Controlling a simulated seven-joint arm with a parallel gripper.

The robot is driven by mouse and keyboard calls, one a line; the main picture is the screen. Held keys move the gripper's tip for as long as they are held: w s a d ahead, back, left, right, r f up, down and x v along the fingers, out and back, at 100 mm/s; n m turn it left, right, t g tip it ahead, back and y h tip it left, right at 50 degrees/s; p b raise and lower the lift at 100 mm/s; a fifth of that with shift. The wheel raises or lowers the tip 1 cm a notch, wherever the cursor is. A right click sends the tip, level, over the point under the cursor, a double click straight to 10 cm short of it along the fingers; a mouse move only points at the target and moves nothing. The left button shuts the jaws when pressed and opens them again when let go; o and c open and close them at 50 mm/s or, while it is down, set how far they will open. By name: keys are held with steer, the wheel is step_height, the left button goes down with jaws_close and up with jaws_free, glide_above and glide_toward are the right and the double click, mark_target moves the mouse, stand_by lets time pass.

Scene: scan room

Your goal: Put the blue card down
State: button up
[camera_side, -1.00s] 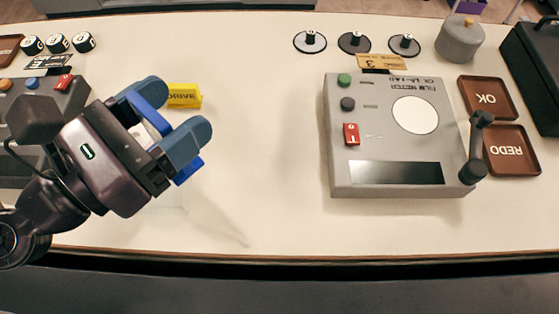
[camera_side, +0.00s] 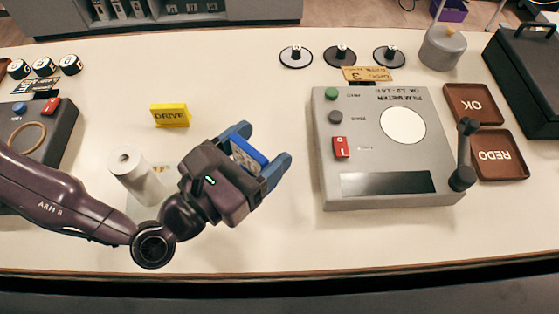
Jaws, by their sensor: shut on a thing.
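My gripper (camera_side: 262,150) is over the middle of the table, left of the grey film meter (camera_side: 375,190). It is shut on the blue card (camera_side: 248,152), which sits between its two blue-grey fingers. The card is partly hidden by the fingers and the gripper body. I cannot tell exactly how high it is above the table.
A yellow DRIVE block (camera_side: 170,115) and a white roll (camera_side: 135,172) stand left of my gripper. Brown OK (camera_side: 463,115) and REDO (camera_side: 511,165) trays lie right of the film meter. Several dark discs lie at the back. The table behind my gripper is clear.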

steer(key=shift+w+d+f, duration=0.4)
steer(key=shift+d+f, duration=0.1)
steer(key=shift+f, duration=0.8)
steer(key=shift+w+d+f, duration=0.35)
steer(key=shift+d+f, duration=0.2)
steer(key=shift+f, duration=0.75)
steer(key=shift+w+d+f, duration=0.4)
steer(key=shift+d+f, duration=0.1)
steer(key=shift+f, duration=0.8)
steer(key=shift+f, duration=0.2)
steer(key=o, duration=1)
steer(key=shift+c, duration=0.2)
steer(key=shift+r, duration=0.15)
steer(key=shift+s+a, duration=0.1)
steer(key=shift+a, duration=0.1)
steer(key=v, duration=1.1)
steer(key=shift+s+a, duration=0.2)
steer(key=shift+s, duration=0.05)
